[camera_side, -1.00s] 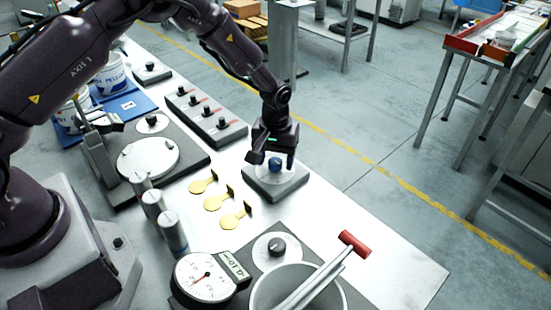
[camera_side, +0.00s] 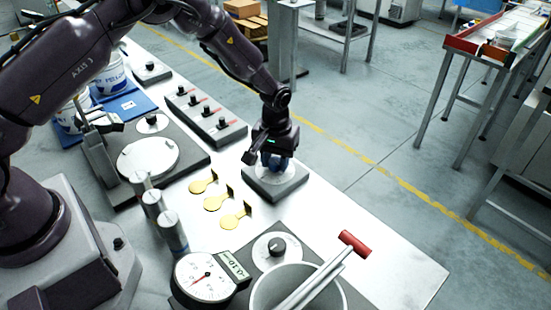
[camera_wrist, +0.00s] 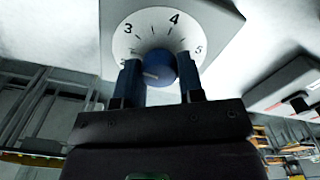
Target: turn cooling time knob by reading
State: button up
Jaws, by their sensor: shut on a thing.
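A blue knob (camera_wrist: 158,68) stands on a white numbered dial (camera_wrist: 150,24), with 3, 4 and 5 readable in the wrist view. In the side view the dial (camera_side: 289,175) is on top of a low grey box (camera_side: 272,188). My gripper (camera_side: 275,160) points down over it and is shut on the blue knob, which it mostly hides there. In the wrist view my gripper's two blue-tipped fingers (camera_wrist: 160,78) are on either side of the knob. No cooling time label is readable. The knob's pointer mark cannot be read clearly.
A knob strip (camera_side: 207,119) is behind.

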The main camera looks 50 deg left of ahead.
aim_at(276, 160)
jog(key=shift+m, duration=2.4)
jog(key=o, duration=0.9)
jog(key=shift+r, duration=0.1)
notch_tip(276, 160, up, 13)
jog(key=shift+f, duration=0.1)
